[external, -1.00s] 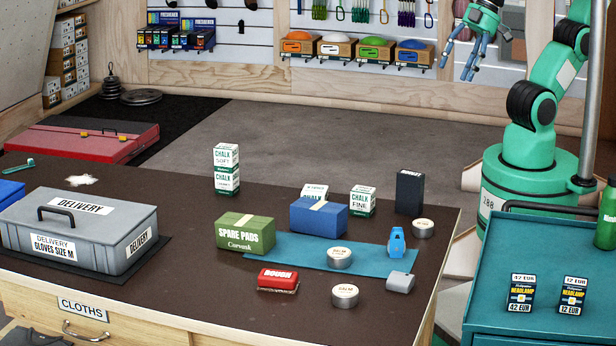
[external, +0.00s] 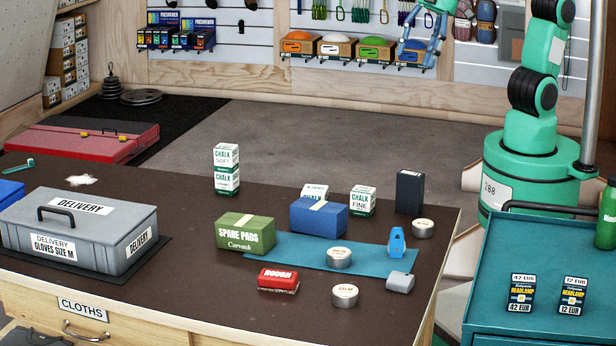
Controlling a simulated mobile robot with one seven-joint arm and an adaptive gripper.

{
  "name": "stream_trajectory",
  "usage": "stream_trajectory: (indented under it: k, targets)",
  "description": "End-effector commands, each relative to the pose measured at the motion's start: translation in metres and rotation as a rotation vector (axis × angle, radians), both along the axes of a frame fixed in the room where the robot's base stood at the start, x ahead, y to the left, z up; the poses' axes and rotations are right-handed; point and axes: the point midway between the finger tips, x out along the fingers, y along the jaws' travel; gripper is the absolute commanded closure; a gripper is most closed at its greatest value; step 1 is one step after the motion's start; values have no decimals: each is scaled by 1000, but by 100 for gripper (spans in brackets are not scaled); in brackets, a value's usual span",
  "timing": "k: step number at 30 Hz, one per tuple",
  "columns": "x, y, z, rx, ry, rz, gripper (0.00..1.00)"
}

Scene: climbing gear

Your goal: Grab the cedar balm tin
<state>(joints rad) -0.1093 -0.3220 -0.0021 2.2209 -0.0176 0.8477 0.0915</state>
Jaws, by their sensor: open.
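Three small round silver tins with pale lids stand on the dark counter. One tin (external: 339,258) is on the teal mat (external: 285,248), one tin (external: 345,296) is in front of the mat, and one tin (external: 422,228) is at the back right by a dark box. Their lids carry print too small to read, so I cannot tell which is cedar. My gripper (external: 418,58) hangs open and empty high at the top of the view, well away from the tins.
The counter's front middle is clear.

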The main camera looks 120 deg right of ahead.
Motion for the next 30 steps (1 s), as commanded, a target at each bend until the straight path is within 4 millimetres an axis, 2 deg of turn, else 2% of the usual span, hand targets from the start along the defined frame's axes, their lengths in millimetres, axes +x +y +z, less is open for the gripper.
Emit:
stream_trajectory:
  k: [3, 14, 20, 30]
  targets:
    - [30, 12, 3, 1, 18, 5, 33]
    - [113, 51, -6, 0, 63, 22, 33]
    - [157, 77, -19, 0, 87, 29, 33]
    - [225, 124, -56, -4, 127, 42, 33]
